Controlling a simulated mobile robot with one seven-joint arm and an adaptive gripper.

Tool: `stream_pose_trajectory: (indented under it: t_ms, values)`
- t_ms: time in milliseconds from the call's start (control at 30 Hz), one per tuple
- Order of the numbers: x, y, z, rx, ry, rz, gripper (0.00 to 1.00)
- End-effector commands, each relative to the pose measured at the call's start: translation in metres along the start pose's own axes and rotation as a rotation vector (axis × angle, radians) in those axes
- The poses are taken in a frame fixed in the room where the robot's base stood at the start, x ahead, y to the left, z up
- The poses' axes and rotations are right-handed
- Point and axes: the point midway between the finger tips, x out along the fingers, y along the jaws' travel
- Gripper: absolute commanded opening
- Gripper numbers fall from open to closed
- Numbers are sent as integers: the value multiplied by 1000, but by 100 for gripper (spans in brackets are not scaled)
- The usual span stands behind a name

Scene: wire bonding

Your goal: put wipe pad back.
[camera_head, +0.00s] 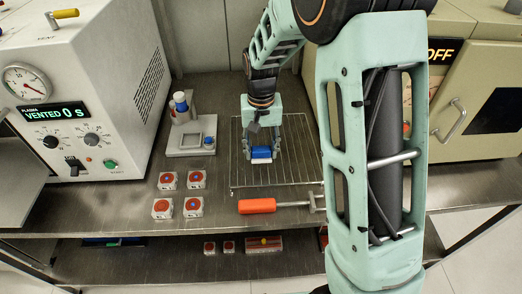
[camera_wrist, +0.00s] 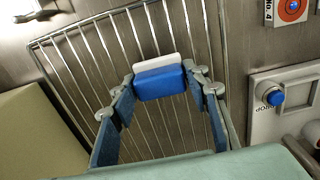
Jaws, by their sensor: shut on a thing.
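The wipe pad, a blue block with a white layer (camera_head: 261,153), is between the fingers of my gripper (camera_head: 261,157) in the head view. In the wrist view my gripper (camera_wrist: 162,79) is shut on the blue body of the pad (camera_wrist: 160,84), with its white layer showing on the far side. The pad is over the wire rack (camera_head: 300,172), whose bars also show behind it in the wrist view (camera_wrist: 100,65). I cannot tell whether the pad touches the bars.
An orange-handled tool (camera_head: 258,206) lies before the rack. A plasma machine (camera_head: 95,75) stands left.

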Motion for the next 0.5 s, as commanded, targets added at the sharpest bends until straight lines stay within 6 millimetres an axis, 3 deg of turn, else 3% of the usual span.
stream_pose_trajectory:
  t_ms: [100,433,467,500]
  values:
    - [10,0,0,0,0,0,23]
    - [14,0,0,1,1,0,23]
    - [12,0,0,0,1,0,46]
    - [12,0,0,1,1,0,50]
